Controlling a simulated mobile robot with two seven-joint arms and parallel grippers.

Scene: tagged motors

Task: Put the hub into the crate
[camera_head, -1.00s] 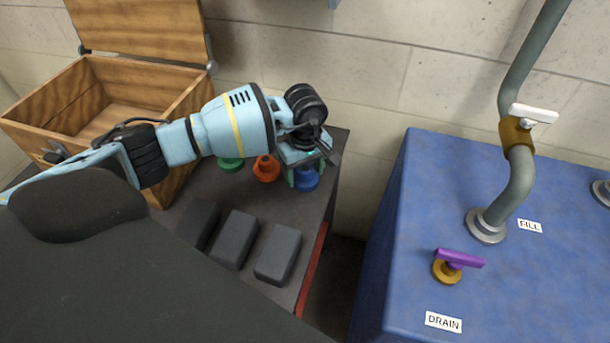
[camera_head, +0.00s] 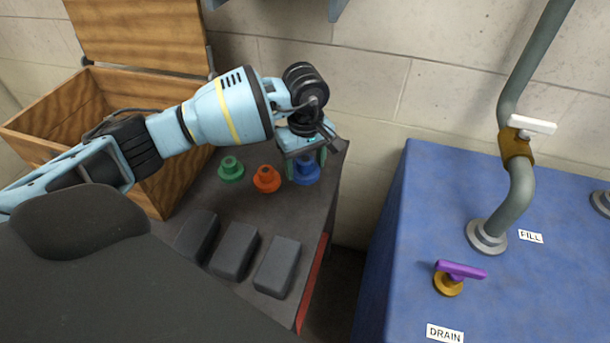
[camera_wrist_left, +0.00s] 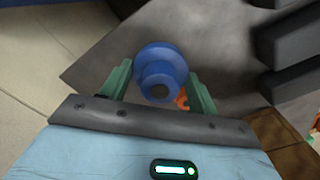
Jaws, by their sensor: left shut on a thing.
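The wooden crate (camera_head: 165,187) stands at the left with its lid raised at the back. Three flanged hubs show on the dark bench top: a green hub (camera_head: 231,170), an orange hub (camera_head: 267,180) and a blue hub (camera_head: 307,174). My left gripper (camera_head: 306,163) points down at the blue hub and is shut on it. In the left wrist view, the blue hub (camera_wrist_left: 160,72) sits between the green fingers of the left gripper (camera_wrist_left: 160,82). The hub seems slightly raised; the gap below it is hard to see. My right gripper is out of view.
Several dark grey blocks (camera_head: 277,266) stand on the bench (camera_head: 212,196) in front of the hubs. A blue tank (camera_head: 400,270) with a grey pipe (camera_head: 510,200) and a purple-handled valve (camera_head: 460,270) stands right, across a gap. A concrete wall is behind.

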